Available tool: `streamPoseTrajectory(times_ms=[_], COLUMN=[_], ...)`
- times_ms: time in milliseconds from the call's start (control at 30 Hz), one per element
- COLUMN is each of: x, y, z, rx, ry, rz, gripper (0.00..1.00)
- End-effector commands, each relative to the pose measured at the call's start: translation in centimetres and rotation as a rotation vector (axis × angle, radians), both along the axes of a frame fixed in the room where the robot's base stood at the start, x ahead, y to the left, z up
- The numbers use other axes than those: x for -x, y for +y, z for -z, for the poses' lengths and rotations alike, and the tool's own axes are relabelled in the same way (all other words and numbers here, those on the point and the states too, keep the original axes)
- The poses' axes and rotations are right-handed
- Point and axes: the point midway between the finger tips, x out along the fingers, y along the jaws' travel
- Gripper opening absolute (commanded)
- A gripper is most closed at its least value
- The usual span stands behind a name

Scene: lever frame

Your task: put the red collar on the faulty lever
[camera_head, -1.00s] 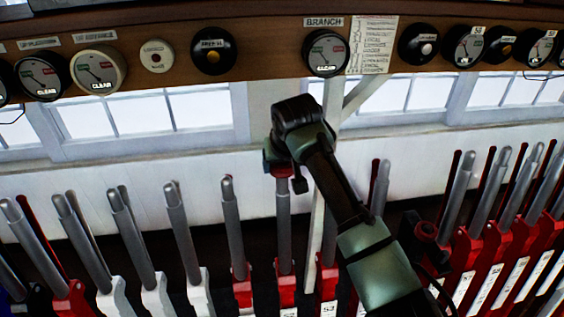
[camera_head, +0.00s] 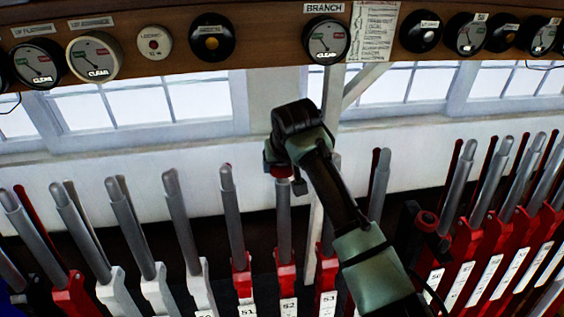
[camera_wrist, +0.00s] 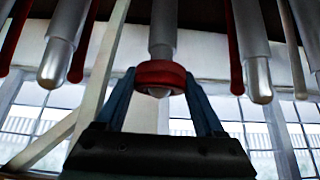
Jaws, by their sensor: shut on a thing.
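My gripper (camera_wrist: 160,80) is shut on the red collar (camera_wrist: 160,73), with one finger on each side of it. In the wrist view the collar is around the end of a grey lever (camera_wrist: 162,35), whose rounded tip shows through the ring. In the head view my gripper (camera_head: 282,165) is at the top of this lever (camera_head: 285,222), which has a red base. Only a sliver of the collar (camera_head: 281,172) shows there below my gripper. I cannot tell from the frames which lever is faulty.
Grey levers (camera_head: 232,215) stand close on the left, and more with red bases (camera_head: 460,185) on the right. A dark piece with a red ring (camera_head: 427,219) is right of my arm. A shelf of dials (camera_head: 326,40) runs above. A pale post (camera_head: 315,240) stands just right of the held lever.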

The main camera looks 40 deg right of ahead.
Motion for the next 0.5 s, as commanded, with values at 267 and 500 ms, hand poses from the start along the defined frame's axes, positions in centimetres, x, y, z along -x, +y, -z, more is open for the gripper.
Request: streamPoseTrajectory(times_ms=[267,500], x=[0.1,0.13], y=[0.06,0.08], z=[0.8,0.97], rx=[0.001,0.002], ry=[-0.002,-0.001], rz=[0.0,-0.001], gripper=[0.21,0.21])
